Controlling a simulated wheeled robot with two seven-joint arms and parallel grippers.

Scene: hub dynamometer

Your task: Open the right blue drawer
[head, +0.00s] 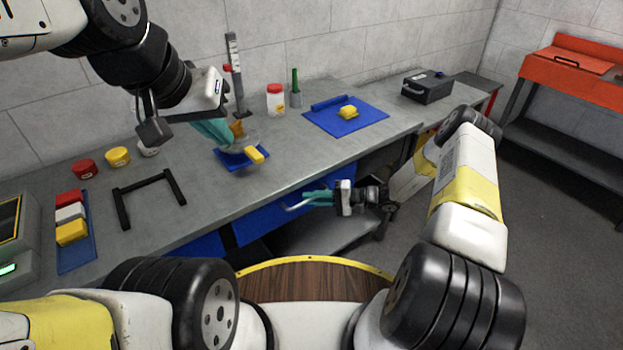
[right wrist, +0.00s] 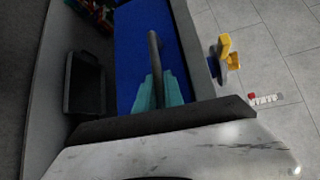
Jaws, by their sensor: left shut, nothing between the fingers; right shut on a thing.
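The right blue drawer (head: 262,217) is under the workbench, partly hidden behind my right arm and gripper. Its blue front (right wrist: 132,60) fills the middle of the right wrist view. My right gripper (head: 303,201) has its teal fingers (right wrist: 160,92) shut on the dark bar handle (right wrist: 154,50) of this drawer. A dark tray-like thing (right wrist: 84,85) and small coloured items show beside the blue front; I cannot tell for certain how far the drawer stands out. My left gripper (head: 215,133) is shut and empty above the bench, near a small blue tray (head: 228,158).
Another blue drawer front (head: 200,247) lies to the left under the bench. Floor is open at right.

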